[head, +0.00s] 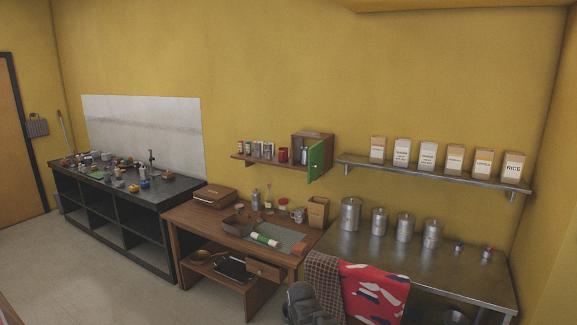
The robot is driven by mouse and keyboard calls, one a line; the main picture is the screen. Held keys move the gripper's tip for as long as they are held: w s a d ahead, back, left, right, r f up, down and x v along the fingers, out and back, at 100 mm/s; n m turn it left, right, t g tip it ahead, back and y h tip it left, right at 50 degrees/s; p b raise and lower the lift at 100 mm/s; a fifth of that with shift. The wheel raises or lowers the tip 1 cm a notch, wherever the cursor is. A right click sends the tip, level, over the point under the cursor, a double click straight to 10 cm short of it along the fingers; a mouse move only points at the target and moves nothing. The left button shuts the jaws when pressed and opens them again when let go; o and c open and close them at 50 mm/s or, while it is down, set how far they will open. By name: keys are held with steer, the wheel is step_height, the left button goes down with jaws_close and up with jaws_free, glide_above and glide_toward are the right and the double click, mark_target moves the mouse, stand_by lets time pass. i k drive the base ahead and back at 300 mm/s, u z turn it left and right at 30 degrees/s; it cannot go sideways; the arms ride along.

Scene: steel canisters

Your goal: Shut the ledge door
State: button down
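The ledge door is a small green door (316,161) on a wooden box cabinet (312,135). The cabinet sits at the right end of a brown wall ledge (245,160). The door stands open, swung out from the cabinet's right side toward me. Its lower edge shows below the ledge line. Part of the cabinet's inside shows left of the door, with a small grey item (304,153) in it. The door hides the rest of the inside. I see no gripper that I can make out, and nothing touches the door.
Jars and a red mug (283,155) stand left of the cabinet. A steel shelf (430,174) with paper bags is to the right. Below are a cluttered wooden table (190,217) and a steel table (375,250) with canisters. A grey shape (300,303) at the bottom is unclear.

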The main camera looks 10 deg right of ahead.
mark_target(316, 153)
steer(key=u, duration=0.95)
steer(key=i, duration=3.05)
steer(key=z, duration=1.25)
steer(key=i, duration=0.6)
steer(key=z, duration=0.4)
